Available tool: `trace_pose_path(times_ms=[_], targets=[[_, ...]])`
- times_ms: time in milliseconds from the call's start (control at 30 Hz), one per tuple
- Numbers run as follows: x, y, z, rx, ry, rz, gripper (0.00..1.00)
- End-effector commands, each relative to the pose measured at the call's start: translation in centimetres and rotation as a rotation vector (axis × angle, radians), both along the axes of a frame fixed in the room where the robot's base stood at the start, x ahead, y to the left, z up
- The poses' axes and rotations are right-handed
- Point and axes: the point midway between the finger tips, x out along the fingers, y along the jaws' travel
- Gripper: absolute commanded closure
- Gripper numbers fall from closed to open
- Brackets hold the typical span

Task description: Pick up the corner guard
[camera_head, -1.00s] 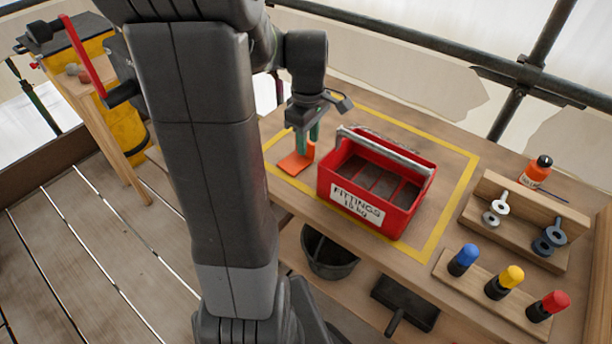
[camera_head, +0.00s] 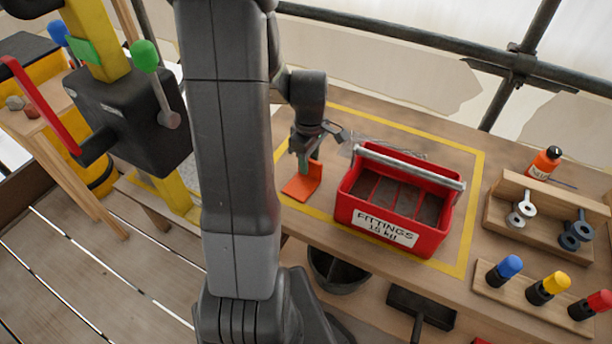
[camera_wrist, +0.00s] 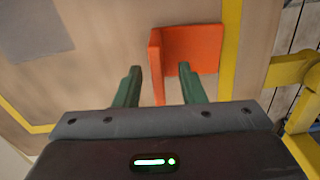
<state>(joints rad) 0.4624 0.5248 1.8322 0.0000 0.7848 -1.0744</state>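The corner guard is an orange L-shaped piece (camera_head: 300,188) on the bench, left of the red crate, with one flange flat and one standing up. In the wrist view the corner guard (camera_wrist: 194,46) has its upright flange between the two green fingers. My gripper (camera_head: 304,160) is over the guard, pointing down. In the wrist view my gripper (camera_wrist: 158,72) is open, with a visible gap between each finger and the flange. The lower end of the flange toward the palm is partly hidden.
The red fittings crate (camera_head: 390,239) with a grey handle stands close to the right of the guard, inside yellow tape (camera_head: 471,205). A wooden rack (camera_head: 510,212) and blue, yellow and red-topped tools (camera_head: 508,268) are farther right. A lever box (camera_head: 130,120) stands at the left.

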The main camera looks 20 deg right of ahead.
Motion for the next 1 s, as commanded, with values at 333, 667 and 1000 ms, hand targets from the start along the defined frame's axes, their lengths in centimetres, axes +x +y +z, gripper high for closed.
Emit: trace_pose_path(times_ms=[333,667,1000], targets=[[0.0,-0.2,-3.0,0.001,0.001,-0.001,0.64],[0.0,-0.2,-3.0,0.0,0.0,-0.001,0.93],[0.0,-0.2,-2.9,-0.001,-0.001,-0.001,1.0]])
